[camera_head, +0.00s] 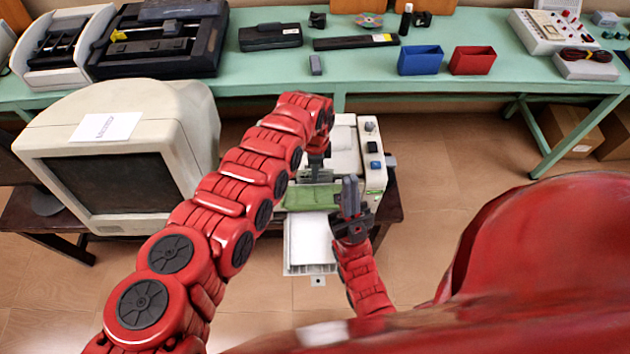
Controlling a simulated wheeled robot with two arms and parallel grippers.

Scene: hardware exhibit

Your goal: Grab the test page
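A beige printer (371,150) stands on a low dark table in the middle. A white sheet (308,238) lies in the tray at its front. A green sheet or panel (312,197) lies just above the white sheet; I cannot tell whether either is the test page. My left arm reaches over the printer and bends down. My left gripper (318,172) is at the printer's front, behind the green piece, its fingers mostly hidden. My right gripper (350,188) points up at the green piece's right edge. Its fingers look close together, and contact is unclear.
A big old monitor (115,180) with a paper label (107,127) stands left of the printer. A green bench (270,75) behind holds devices, a blue bin (420,60) and a red bin (472,61). Brown boxes (568,130) stand under it. The floor (450,150) at right is clear.

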